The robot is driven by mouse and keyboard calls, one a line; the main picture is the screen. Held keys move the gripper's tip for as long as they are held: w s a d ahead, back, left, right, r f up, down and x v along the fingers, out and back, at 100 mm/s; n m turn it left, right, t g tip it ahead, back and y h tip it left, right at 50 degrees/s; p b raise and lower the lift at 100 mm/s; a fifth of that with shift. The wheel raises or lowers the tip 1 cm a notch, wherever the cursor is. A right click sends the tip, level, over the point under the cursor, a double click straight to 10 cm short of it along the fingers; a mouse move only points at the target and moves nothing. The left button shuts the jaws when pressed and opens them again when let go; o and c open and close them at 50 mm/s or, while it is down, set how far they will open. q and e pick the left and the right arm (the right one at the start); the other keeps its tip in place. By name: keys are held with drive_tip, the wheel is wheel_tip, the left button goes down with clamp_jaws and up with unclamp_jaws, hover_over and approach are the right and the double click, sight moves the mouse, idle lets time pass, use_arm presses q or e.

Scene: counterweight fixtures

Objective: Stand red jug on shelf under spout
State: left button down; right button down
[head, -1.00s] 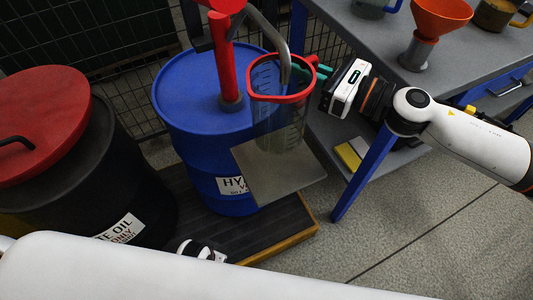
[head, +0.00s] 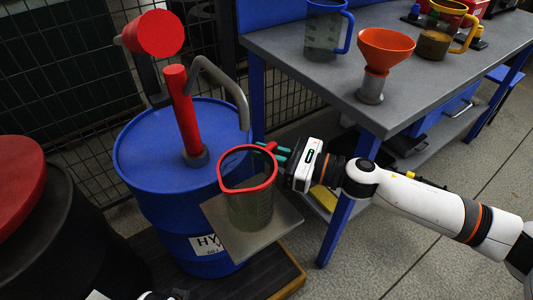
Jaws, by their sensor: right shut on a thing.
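The red jug (head: 250,208) is a clear measuring jug with a red rim and handle. It is upright over the grey square shelf (head: 287,226) on the front of the blue drum. I cannot tell whether its base touches the plate. The spout (head: 226,76) is a bent grey pipe from the drum's pump; its end shows just above the jug's back rim. My right gripper (head: 279,154) comes from the right and is shut on the jug's handle, whose grip is partly hidden by the fingers.
The blue drum (head: 150,150) carries a red pump (head: 181,110). A black drum with a red lid (head: 15,190) stands left. The grey bench (head: 300,50) at right holds an orange funnel (head: 386,47), a blue-handled jug (head: 322,30) and a yellow-handled jug (head: 433,45). Wire fencing stands behind.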

drive_tip(key=shift+f, duration=0.1)
drive_tip(key=c, duration=1.5)
unclamp_jaws()
use_arm(q)
drive_tip(key=shift+r, duration=0.4)
use_arm(e)
drive_tip(key=shift+o, duration=0.2)
